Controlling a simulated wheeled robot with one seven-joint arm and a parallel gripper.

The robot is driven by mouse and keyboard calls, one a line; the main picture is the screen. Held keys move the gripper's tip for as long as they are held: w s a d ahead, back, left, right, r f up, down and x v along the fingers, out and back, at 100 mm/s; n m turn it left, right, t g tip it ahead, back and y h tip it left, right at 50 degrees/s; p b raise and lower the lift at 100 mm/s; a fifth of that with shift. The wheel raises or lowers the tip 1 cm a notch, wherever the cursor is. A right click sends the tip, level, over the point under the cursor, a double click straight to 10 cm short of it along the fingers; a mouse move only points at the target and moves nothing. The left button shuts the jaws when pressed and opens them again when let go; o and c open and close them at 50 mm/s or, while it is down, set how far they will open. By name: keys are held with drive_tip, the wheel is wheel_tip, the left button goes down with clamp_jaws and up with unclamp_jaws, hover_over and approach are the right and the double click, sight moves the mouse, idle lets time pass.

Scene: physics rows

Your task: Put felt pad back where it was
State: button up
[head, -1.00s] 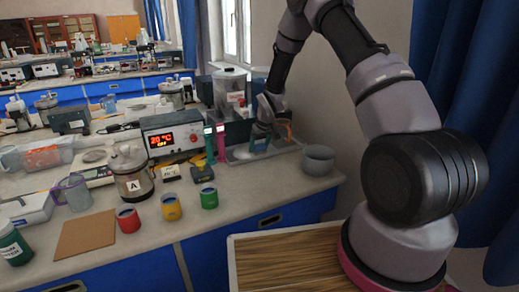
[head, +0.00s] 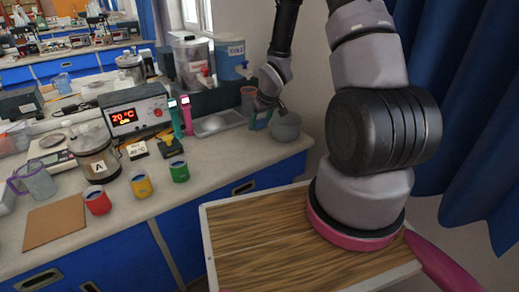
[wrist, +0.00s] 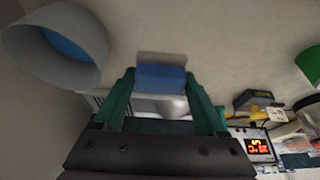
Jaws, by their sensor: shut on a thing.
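My gripper (head: 262,122) hangs over the bench beside the grey bowl (head: 286,127), to its left in the head view. In the wrist view my gripper's green fingers (wrist: 162,82) are shut on a small blue block with a greyish face, which I take for the felt pad (wrist: 160,77). The pad is held between the fingertips. The grey bowl also shows in the wrist view (wrist: 62,50), apart from the fingers, with blue inside. In the head view the pad is mostly hidden by the fingers.
Red (head: 97,200), yellow (head: 141,186) and green (head: 179,170) cups stand near the front edge, by a tan square (head: 55,222). Bare bench lies in front of the tray.

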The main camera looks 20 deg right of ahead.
sight(258, 149)
wheel_tip(258, 149, down, 10)
drive_tip(key=shift+s+d+r, duration=0.1)
drive_tip(key=shift+r, duration=0.15)
drive_tip(key=shift+f, duration=0.1)
drive_tip(key=o, duration=1.2)
drive_tip(key=shift+o, duration=0.2)
